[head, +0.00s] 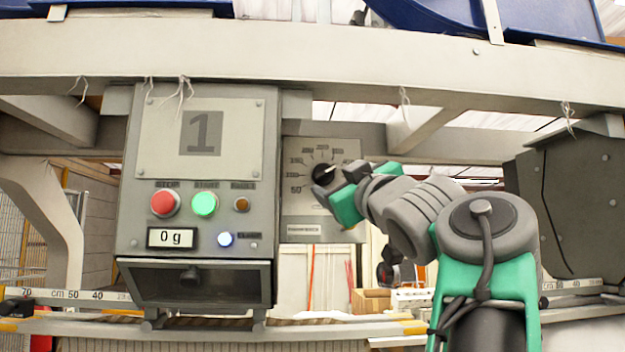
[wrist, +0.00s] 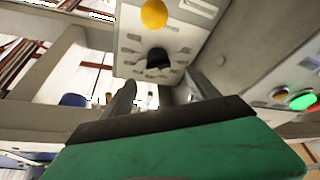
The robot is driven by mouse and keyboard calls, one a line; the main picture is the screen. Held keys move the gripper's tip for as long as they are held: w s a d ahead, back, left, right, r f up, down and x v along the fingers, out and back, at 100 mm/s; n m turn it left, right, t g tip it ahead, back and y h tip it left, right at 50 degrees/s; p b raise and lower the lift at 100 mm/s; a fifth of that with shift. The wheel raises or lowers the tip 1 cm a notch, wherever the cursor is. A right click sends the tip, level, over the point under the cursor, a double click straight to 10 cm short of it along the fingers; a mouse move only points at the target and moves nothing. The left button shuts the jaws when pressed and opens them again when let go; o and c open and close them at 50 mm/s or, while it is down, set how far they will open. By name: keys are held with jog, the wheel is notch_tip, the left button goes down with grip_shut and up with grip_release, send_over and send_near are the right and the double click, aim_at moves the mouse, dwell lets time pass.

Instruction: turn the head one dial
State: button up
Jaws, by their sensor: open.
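The head one dial (head: 323,174) is a dark round knob on a grey plate (head: 308,145) with a printed number scale, right of the box marked 1. It also shows in the wrist view as a black knob (wrist: 158,59). My gripper (head: 343,182) is open, close to the dial's right side in the head view. Whether it touches the knob cannot be told. In the wrist view a dark finger (wrist: 123,98) points up toward the plate, below and left of the knob.
The box (head: 142,125) carries a red button (head: 165,203), a green button (head: 204,203), an amber button (head: 241,204) and a display (head: 171,238) reading 0 g. A yellow round part (wrist: 154,13) sits near the dial in the wrist view. A beam (head: 300,75) runs above.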

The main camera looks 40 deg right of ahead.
aim_at(326, 174)
jog(key=p+x, duration=0.2)
jog(key=x, duration=0.5)
jog(key=shift+w+d+r+p, duration=0.1)
jog(key=shift+d+p, duration=0.1)
jog(key=shift+p, duration=0.15)
jog(key=c, duration=1.4)
